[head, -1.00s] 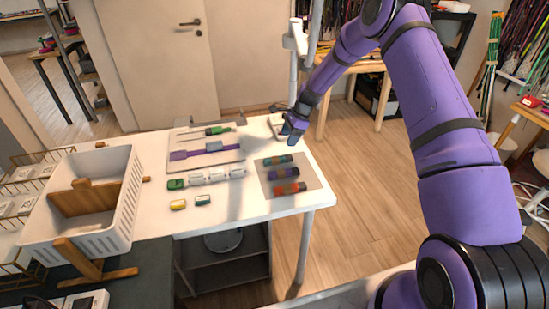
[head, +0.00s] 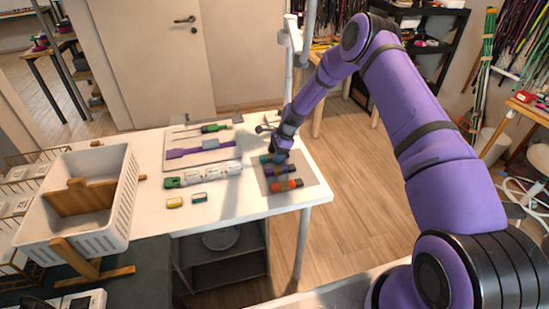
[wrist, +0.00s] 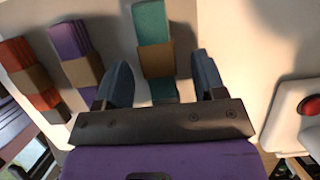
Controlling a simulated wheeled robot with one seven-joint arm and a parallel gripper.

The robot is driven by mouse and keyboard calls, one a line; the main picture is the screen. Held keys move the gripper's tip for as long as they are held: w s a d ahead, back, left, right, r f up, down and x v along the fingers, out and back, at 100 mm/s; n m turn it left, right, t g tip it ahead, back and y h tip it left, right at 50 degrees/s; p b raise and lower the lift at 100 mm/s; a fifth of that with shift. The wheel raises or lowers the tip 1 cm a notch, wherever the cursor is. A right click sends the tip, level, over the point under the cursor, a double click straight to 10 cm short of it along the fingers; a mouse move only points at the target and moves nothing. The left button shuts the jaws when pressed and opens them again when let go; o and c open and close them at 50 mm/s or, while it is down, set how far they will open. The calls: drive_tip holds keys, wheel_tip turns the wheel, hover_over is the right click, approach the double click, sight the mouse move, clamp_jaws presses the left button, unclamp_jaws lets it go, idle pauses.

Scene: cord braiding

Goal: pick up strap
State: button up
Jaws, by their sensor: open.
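Three folded strap bundles with brown bands lie on a grey mat (head: 309,169). They are a teal one (head: 265,160), a purple one (head: 277,171) and an orange one (head: 286,185). My gripper (head: 281,150) is low over the teal bundle at the mat's far side. In the wrist view, the two dark fingers of my gripper (wrist: 162,80) are open, one on each side of the teal bundle (wrist: 152,22). The purple bundle (wrist: 72,40) and the orange bundle (wrist: 22,60) lie to the left. The near end of the teal bundle is hidden behind the gripper body.
A white board (head: 226,156) left of the mat holds a purple strap-like piece (head: 190,153) and a green-handled tool (head: 213,128). A device with a red button (wrist: 312,107) is close on the right in the wrist view. A white basket (head: 112,215) stands far left.

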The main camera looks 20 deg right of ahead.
drive_tip(key=c, duration=1)
drive_tip(key=shift+r, duration=0.1)
drive_tip(key=shift+c, duration=0.2)
